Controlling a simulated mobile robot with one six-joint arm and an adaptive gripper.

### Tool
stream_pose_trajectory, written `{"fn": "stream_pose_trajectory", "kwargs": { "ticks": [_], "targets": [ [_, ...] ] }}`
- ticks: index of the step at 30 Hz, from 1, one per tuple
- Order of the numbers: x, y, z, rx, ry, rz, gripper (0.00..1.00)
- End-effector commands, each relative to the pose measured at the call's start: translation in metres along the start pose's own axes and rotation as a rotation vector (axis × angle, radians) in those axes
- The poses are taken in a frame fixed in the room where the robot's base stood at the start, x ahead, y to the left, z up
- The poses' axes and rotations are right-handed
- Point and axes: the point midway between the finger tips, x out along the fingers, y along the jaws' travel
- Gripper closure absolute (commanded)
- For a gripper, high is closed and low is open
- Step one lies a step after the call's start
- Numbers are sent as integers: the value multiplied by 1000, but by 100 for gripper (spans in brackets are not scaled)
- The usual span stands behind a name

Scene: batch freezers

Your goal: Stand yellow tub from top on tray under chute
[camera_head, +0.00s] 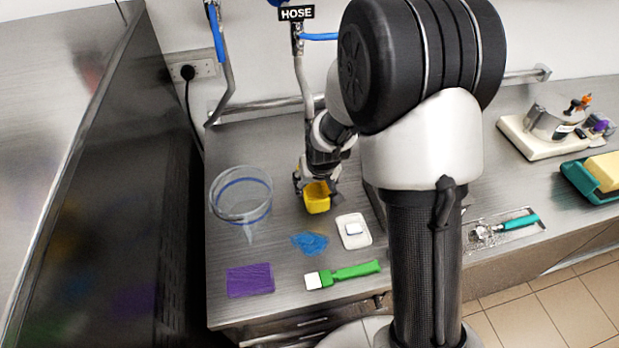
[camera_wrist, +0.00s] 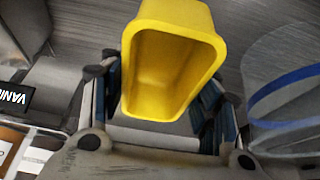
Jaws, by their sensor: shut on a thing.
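The yellow tub (camera_head: 317,199) is in my gripper (camera_head: 318,184), over the steel counter between the clear jug and the small white tray. In the wrist view the yellow tub (camera_wrist: 172,65) sits between the fingers of my gripper (camera_wrist: 168,95), with its open mouth facing the camera; it looks empty. My gripper is shut on it. I cannot tell whether the tub touches the counter. A machine chute and a tray under it are not clearly visible; my arm hides part of the counter's middle.
A clear jug (camera_head: 241,195) stands left of the tub. A blue mesh (camera_head: 310,243), a white tray (camera_head: 353,231), a purple cloth (camera_head: 250,280) and a green-handled brush (camera_head: 345,275) lie in front. A scale with a pot (camera_head: 550,122) is at right.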

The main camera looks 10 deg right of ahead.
Motion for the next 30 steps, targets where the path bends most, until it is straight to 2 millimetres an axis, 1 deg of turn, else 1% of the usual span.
{"fn": "stream_pose_trajectory", "kwargs": {
  "ticks": [1,3,6,12,17,19,26,30],
  "targets": [
    [6,0,-11,0,1,0,67],
    [11,0,-23,0,1,0,67],
    [15,0,-34,0,0,0,67],
    [20,0,-47,0,0,0,67],
    [45,0,-34,0,-5,0,67],
    [52,0,-32,0,-2,0,67],
    [51,0,-33,0,0,0,67],
    [55,0,-31,0,0,0,67]
  ]
}}
